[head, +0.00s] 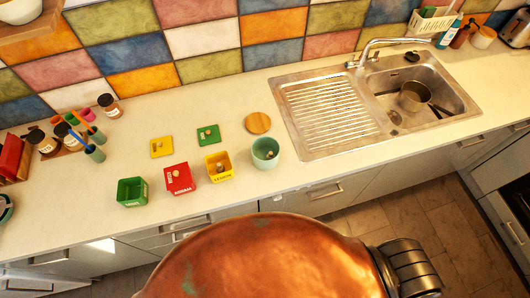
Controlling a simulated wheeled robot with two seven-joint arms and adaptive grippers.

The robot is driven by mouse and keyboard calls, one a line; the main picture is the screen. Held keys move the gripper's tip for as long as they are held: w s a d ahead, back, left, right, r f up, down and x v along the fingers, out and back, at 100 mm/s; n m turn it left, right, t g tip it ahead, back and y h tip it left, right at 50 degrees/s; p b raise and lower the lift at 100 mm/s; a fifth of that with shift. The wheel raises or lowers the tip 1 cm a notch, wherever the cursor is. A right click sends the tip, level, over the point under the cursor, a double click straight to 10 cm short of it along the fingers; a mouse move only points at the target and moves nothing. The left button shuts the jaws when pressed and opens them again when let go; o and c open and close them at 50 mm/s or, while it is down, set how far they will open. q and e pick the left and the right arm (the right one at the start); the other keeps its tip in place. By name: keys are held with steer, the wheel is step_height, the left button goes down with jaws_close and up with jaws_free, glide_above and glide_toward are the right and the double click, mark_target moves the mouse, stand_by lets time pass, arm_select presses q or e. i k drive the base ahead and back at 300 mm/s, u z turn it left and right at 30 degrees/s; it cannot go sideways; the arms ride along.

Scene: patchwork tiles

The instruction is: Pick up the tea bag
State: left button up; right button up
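I cannot clearly make out a tea bag. A green box (132,192) stands open near the counter's front edge, its inside dark. To its right, a red box (179,181) has its knobbed lid on. An open yellow box (218,168) right of that holds something small and brownish, too small to identify. A yellow lid (161,148) and a green lid (208,135) lie flat behind the boxes. A pale green cup (265,153) stands right of the yellow box, with something small and pale inside. Neither gripper is in view.
A round wooden disc (258,123) lies behind the cup. A steel sink (345,105) with a pan (415,96) is on the right. Jars (109,106) and other containers crowd the left. The counter (60,215) is clear left of the green box.

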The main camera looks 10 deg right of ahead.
mark_target(220, 169)
steer(key=u, duration=0.7)
steer(key=k, duration=0.5)
steer(key=u, duration=0.4)
